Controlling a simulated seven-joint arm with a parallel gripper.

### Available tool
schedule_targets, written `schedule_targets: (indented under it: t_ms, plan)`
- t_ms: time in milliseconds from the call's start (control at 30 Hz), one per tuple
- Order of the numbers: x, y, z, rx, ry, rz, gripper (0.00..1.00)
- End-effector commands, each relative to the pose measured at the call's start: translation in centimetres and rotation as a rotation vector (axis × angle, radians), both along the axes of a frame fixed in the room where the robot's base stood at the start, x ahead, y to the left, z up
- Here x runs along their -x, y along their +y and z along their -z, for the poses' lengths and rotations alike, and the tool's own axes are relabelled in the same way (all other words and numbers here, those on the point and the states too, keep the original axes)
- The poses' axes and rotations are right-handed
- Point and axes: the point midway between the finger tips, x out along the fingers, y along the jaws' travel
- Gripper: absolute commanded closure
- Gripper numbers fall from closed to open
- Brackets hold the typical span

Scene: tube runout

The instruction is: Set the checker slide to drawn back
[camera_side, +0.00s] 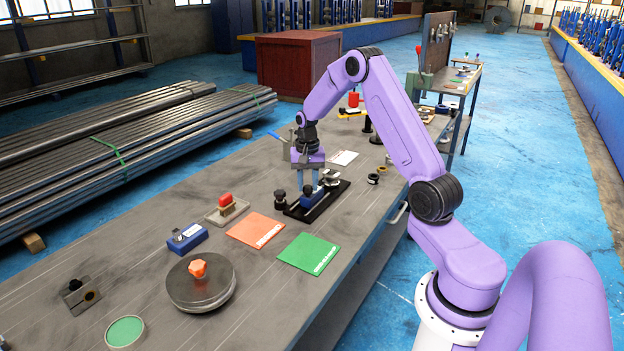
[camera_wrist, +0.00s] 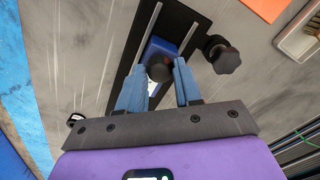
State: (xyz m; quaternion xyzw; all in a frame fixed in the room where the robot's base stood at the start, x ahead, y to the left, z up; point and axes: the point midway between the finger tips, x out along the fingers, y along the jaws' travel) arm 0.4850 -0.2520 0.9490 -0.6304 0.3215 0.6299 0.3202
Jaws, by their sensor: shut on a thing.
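The checker is a black base plate with rails (camera_side: 297,210) on the grey bench. A blue slide (camera_side: 306,194) sits on it, and the slide also shows in the wrist view (camera_wrist: 160,48) between the two rails. A dark round knob (camera_wrist: 159,68) stands on the slide. My gripper (camera_side: 308,185) points down over the checker. In the wrist view its blue fingers (camera_wrist: 158,75) are closed on the knob, one on each side. The fingers and the palm hide part of the slide and the near end of the base.
An orange card (camera_side: 256,229) and a green card (camera_side: 308,253) lie nearby.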

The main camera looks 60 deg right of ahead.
Motion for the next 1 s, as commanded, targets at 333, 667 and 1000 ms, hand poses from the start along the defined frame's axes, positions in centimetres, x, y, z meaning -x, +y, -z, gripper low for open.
schedule_targets:
  t_ms: [333,667,1000]
  plan:
    - [-0.1,0.7,0.0,-0.005,0.003,-0.002,0.46]
    - [0.0,0.4,-0.1,-0.002,0.000,0.000,0.40]
    - [-0.2,0.4,-4.7,0.000,-0.006,0.001,0.40]
